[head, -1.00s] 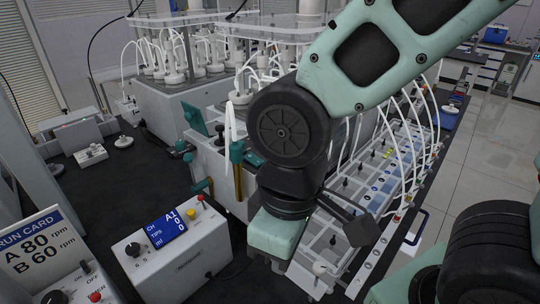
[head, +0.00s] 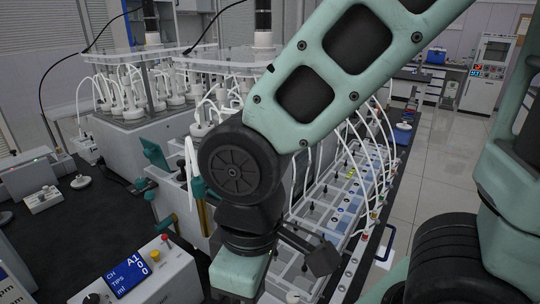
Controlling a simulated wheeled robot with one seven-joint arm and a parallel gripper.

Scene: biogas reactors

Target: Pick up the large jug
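I cannot make out a large jug for certain in the head view. A small blue object (head: 403,133) stands at the far right end of the dark bench, partly behind my arm and tubing, too small to identify. My arm crosses the middle of the view, and its wrist bends down at the lower centre. My gripper's fingers are below the picture's bottom edge, so their state is hidden.
Reactor units with white caps and tubes (head: 150,90) stand at the left back. A clear-lidded tray rack (head: 345,205) runs along the bench's right side. A control box (head: 140,280) is at lower left. The tiled floor (head: 430,165) at right is clear.

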